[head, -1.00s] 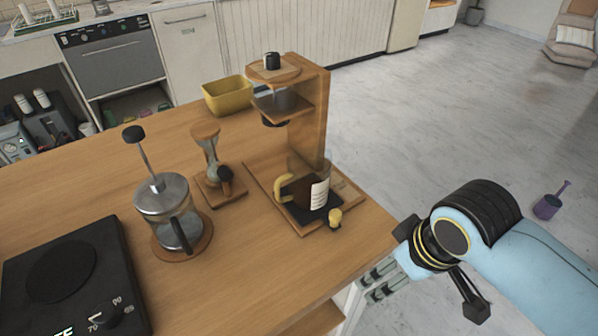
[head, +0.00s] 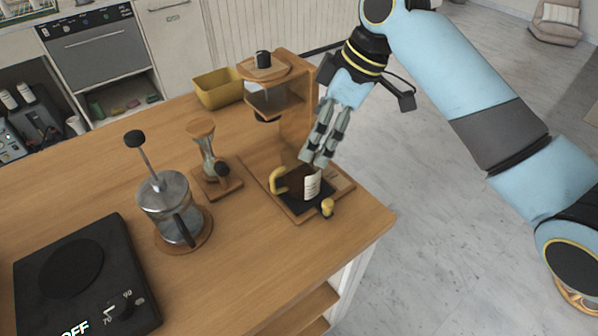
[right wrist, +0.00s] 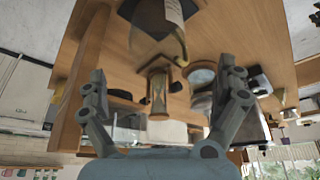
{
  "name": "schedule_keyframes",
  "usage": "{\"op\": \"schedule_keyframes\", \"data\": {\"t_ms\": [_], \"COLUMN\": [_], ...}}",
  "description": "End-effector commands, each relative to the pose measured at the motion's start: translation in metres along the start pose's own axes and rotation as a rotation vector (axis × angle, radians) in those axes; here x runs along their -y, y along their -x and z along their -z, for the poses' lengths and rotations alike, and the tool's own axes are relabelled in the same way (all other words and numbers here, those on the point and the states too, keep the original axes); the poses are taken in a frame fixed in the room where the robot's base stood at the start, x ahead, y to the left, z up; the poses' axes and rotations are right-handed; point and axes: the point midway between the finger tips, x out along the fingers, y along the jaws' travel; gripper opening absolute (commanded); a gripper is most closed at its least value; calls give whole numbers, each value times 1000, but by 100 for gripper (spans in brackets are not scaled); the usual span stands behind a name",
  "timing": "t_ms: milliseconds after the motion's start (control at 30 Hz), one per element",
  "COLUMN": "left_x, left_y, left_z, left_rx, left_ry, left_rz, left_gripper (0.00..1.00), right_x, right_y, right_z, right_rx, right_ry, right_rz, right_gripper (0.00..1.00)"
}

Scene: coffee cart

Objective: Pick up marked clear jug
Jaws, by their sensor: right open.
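The marked clear jug (head: 312,186) stands on the base of the wooden drip stand. It has a white label, a yellow handle on its left side and dark contents. In the right wrist view the jug (right wrist: 173,14) is at the top edge, partly cut off, with its label and handle showing. My right gripper (head: 319,161) is just above and behind the jug in the head view, its fingers pointing down and covering part of the jug's top. Its fingers are spread in the right wrist view (right wrist: 167,88), with nothing held. My left gripper is not in view.
The wooden drip stand (head: 297,128) rises close beside my right gripper. A small yellow-topped item (head: 327,208) sits at the base's front corner. An hourglass-shaped item (head: 208,150), a French press (head: 168,205), a black hot plate (head: 85,275) and a yellow bin (head: 218,90) share the counter.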

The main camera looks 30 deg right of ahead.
Motion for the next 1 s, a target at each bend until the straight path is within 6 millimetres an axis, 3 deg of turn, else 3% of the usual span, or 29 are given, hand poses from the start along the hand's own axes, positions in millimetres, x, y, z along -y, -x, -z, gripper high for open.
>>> {"op": "schedule_keyframes", "data": {"t_ms": [100, 333, 600, 867, 1000], "left_x": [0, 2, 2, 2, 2], "left_y": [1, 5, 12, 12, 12], "left_z": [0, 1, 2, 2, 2], "left_rx": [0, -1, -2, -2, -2], "left_ry": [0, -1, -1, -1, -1], "left_rz": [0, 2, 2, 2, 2], "left_gripper": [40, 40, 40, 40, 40], "right_x": [0, 0, -2, -2, -2], "right_y": [-19, -39, -78, -82, -82], "right_z": [1, 1, 3, 2, 2], "right_rx": [-1, 1, 1, 1, 1], "right_ry": [-4, -5, -4, -2, -2], "right_rz": [2, 1, -1, -4, -3], "right_gripper": [100, 100, 100, 100, 83]}}
